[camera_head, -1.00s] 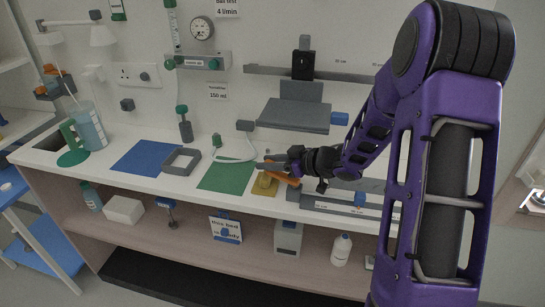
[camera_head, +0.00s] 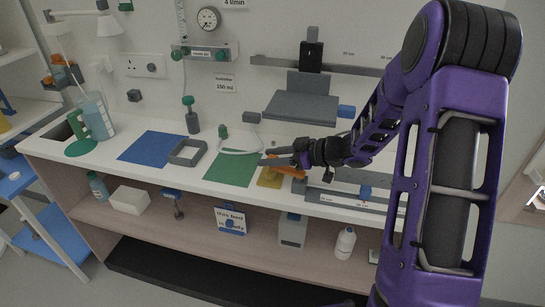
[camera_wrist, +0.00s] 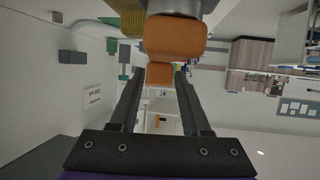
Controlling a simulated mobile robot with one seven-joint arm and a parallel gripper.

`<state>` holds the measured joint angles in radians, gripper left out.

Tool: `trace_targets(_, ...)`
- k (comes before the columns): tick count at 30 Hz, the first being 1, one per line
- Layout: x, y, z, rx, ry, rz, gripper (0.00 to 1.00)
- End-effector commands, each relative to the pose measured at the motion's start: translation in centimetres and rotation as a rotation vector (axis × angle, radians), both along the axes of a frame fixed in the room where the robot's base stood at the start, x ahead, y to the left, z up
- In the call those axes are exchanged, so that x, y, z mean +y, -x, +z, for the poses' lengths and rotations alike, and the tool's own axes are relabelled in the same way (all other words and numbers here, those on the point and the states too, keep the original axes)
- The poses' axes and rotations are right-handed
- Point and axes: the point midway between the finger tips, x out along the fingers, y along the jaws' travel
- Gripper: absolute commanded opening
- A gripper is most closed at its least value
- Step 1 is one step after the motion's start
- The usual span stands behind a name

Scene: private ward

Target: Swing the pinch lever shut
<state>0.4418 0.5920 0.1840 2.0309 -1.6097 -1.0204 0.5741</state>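The pinch lever appears to be the orange bar (camera_head: 291,172) beside the small yellow block (camera_head: 269,178) on the counter, at the right edge of the green mat. It slants up from the block toward my gripper (camera_head: 278,158), which partly covers it. In the wrist view two orange parts show: a large near one (camera_wrist: 175,36) and a smaller one (camera_wrist: 158,73) between or just beyond the tips of my gripper (camera_wrist: 160,76). The fingers are apart, with narrow gaps beside the smaller orange part. I cannot tell whether they touch it.
The green mat (camera_head: 229,173) and blue mat (camera_head: 150,147) lie left of my gripper, with a grey square frame (camera_head: 188,153) between them. A grey platform (camera_head: 300,107) stands behind, and a long grey tray (camera_head: 345,197) lies to the right. A white tube loops behind the green mat.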

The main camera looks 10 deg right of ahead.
Motion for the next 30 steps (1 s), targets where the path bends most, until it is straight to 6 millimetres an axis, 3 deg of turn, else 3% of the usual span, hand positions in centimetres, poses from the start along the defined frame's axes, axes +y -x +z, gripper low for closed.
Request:
trace_targets(3,-0.1,0.0,0.0,0.001,0.001,-0.001,0.65)
trace_targets(14,-0.6,0.2,0.1,0.002,0.003,-0.005,0.65)
trace_targets(20,-3.3,1.8,1.4,0.0,0.003,-0.007,0.65)
trace_targets(30,-9.9,5.9,4.7,-0.001,0.004,-0.006,0.65)
